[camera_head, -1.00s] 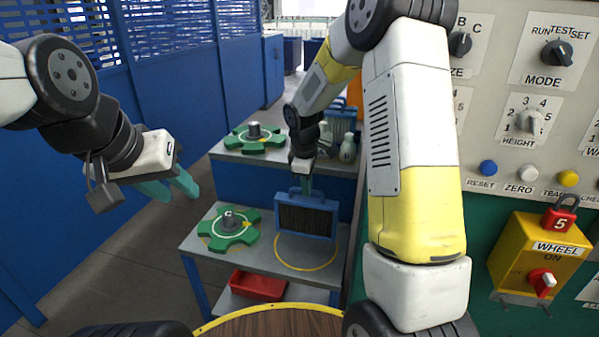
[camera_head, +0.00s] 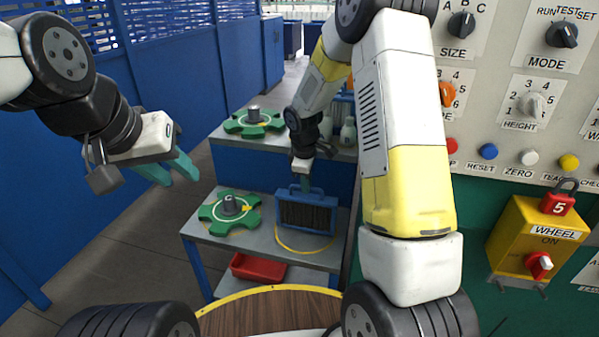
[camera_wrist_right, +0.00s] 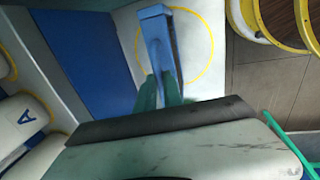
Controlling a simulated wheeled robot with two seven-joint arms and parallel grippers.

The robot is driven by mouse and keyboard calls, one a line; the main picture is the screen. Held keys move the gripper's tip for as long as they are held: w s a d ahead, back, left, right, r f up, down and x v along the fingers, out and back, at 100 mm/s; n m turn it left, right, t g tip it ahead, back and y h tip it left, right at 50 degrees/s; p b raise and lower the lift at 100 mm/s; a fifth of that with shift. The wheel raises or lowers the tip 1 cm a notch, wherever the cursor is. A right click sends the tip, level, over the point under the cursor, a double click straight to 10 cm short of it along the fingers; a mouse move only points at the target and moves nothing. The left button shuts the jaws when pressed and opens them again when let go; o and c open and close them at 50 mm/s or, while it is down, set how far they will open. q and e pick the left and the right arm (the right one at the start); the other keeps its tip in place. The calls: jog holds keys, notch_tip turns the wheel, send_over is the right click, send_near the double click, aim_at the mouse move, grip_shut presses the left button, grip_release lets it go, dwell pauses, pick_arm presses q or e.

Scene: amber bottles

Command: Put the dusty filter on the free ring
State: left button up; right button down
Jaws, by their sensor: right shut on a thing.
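The blue-framed filter (camera_head: 306,213) with a dark brown pleated face is upright in my right gripper (camera_head: 302,180). My right gripper is shut on its top handle. A yellow ring (camera_head: 306,253) is painted on the grey lower shelf, and the filter is over or on its back part. In the right wrist view, the filter's blue frame (camera_wrist_right: 153,14) lies inside the ring's outline (camera_wrist_right: 209,68), between the teal fingers (camera_wrist_right: 160,92). I cannot tell whether its bottom touches the shelf. My left gripper (camera_head: 171,173) is open and empty, left of the shelves.
A green gear-shaped part (camera_head: 228,214) sits on the lower shelf left of the filter. Another one (camera_head: 253,122) is on the upper shelf (camera_head: 225,138). A red bin (camera_head: 258,268) is below. A control panel (camera_head: 500,130) stands to the right. A round wooden table (camera_head: 270,315) is in front.

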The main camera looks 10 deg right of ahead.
jog(key=shift+f, duration=0.25)
dwell(0.5)
jog(key=c, duration=1.4)
grip_release()
jog(key=s+d+r+m+t+y, duration=0.1)
jog(key=s+r+m, duration=0.2)
jog(key=s+r, duration=0.6)
jog(key=s+d+r+m+t, duration=0.1)
jog(key=s+r+m, duration=0.25)
jog(key=r, duration=0.85)
jog(key=s+r+m, duration=0.1)
jog(key=s+m, duration=0.1)
jog(key=s, duration=0.3)
jog(key=s+r+m+t+y, duration=0.1)
jog(key=s+r+m, duration=0.1)
jog(key=s, duration=0.3)
jog(key=s+r+m+t+y, duration=0.1)
jog(key=s+r+m, duration=0.1)
jog(key=s, duration=0.3)
